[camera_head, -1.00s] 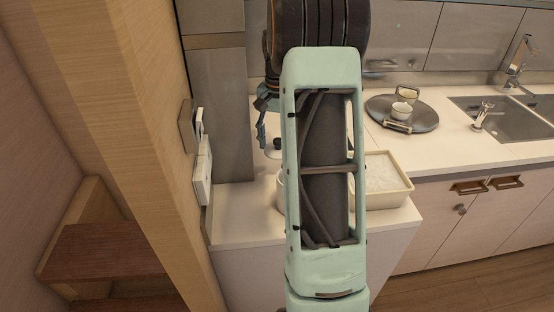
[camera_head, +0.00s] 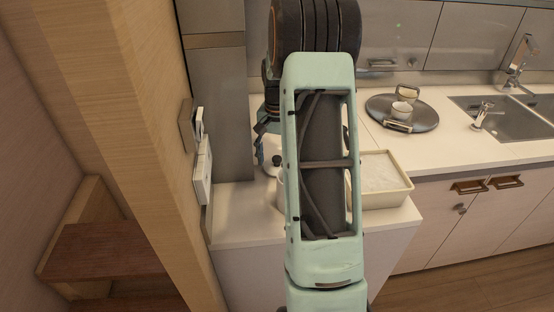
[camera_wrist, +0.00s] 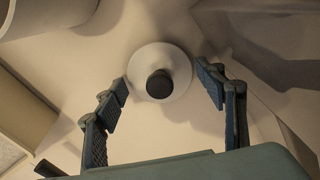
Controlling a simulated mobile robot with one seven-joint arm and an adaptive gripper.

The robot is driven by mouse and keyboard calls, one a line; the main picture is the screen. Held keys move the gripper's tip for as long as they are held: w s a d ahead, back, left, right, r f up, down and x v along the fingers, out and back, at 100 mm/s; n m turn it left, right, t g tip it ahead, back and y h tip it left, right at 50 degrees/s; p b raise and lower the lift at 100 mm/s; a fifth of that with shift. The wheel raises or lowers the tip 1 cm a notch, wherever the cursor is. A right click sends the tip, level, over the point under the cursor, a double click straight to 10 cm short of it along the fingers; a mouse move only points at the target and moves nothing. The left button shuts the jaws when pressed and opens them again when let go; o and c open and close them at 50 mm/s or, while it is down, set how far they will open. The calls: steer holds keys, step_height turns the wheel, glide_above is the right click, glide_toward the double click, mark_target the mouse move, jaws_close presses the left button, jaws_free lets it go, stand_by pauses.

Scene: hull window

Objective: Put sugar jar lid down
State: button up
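The sugar jar lid (camera_wrist: 178,93) is a pale round disc with a dark knob (camera_wrist: 159,84), seen from above in the wrist view against the white counter. In the head view the lid (camera_head: 269,170) shows partly beside my arm, low at the counter surface. My gripper (camera_wrist: 162,76) is open, its two fingers on either side of the lid with gaps to the knob. In the head view the fingers (camera_head: 259,150) are partly hidden. A white cylinder, likely the sugar jar (camera_head: 281,190), is mostly hidden behind my arm; a pale cylinder (camera_wrist: 40,15) shows at the wrist view's upper left.
A cream rectangular container (camera_head: 387,194) with white contents stands right of my arm. A round dark tray (camera_head: 425,118) with cups is farther right, before the sink (camera_head: 520,118). A wall panel and wooden post (camera_head: 150,120) stand close on the left.

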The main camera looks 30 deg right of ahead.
steer(key=shift+o, duration=0.7)
steer(key=shift+r, duration=0.25)
step_height(320, 180, up, 12)
steer(key=shift+f, duration=0.1)
